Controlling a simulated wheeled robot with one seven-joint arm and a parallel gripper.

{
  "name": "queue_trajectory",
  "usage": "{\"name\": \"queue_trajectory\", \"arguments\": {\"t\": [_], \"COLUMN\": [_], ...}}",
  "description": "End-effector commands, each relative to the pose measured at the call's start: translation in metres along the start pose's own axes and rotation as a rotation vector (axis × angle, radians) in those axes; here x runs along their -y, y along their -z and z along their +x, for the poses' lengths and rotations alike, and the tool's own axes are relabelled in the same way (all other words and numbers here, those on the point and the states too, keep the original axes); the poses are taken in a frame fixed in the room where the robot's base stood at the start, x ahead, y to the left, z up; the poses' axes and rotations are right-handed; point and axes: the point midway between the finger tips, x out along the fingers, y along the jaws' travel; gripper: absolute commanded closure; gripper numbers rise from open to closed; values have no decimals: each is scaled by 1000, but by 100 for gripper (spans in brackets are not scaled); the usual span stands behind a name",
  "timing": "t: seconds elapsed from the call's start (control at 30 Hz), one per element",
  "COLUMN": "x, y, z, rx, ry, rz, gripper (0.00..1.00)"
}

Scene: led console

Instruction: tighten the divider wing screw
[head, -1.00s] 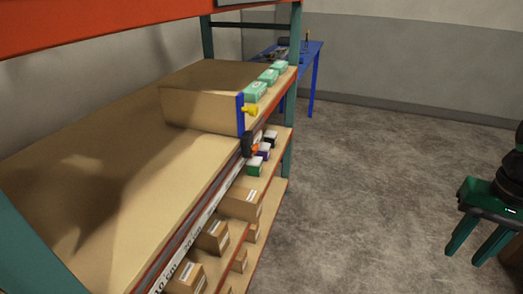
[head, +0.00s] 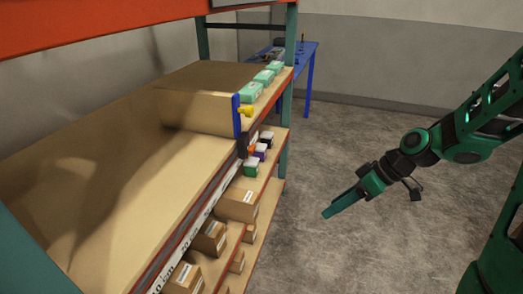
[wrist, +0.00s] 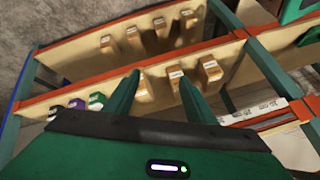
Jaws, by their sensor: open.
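The divider (head: 200,113) is a brown upright panel across the upper shelf, with a blue strip (head: 237,116) on its front end. The yellow wing screw (head: 246,110) sticks out from that strip toward the aisle. How tight it is cannot be told. My gripper (head: 328,214) is over the open floor, to the right of and lower in the picture than the screw, well apart from it. In the wrist view my gripper (wrist: 160,84) has its two green fingers spread with nothing held between them. The wing screw does not show in the wrist view.
Green-and-white boxes (head: 263,77) stand on the upper shelf beyond the divider. Small coloured boxes (head: 258,152) and cardboard boxes (head: 238,204) fill lower shelves. A teal rack post (head: 287,130) stands near the screw. A blue table (head: 308,60) is behind. The aisle floor is clear.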

Motion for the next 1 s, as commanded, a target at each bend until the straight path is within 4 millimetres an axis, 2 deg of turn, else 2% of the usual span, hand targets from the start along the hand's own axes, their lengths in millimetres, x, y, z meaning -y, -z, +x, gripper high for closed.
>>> {"name": "queue_trajectory", "arguments": {"t": [0.1,0.2,0.33,0.5,0.6,0.77,1.0], "x": [6,11,15,12,8,5,15], "y": [36,69,110,148,161,171,192], "z": [24,34,34,18,9,2,18], "rx": [-157,-315,-536,-782,-876,-945,-948], "ry": [93,147,181,170,155,139,140], "rz": [-137,-241,-341,-408,-425,-435,-440], "gripper": [50,50,50,50,50,50,50]}}
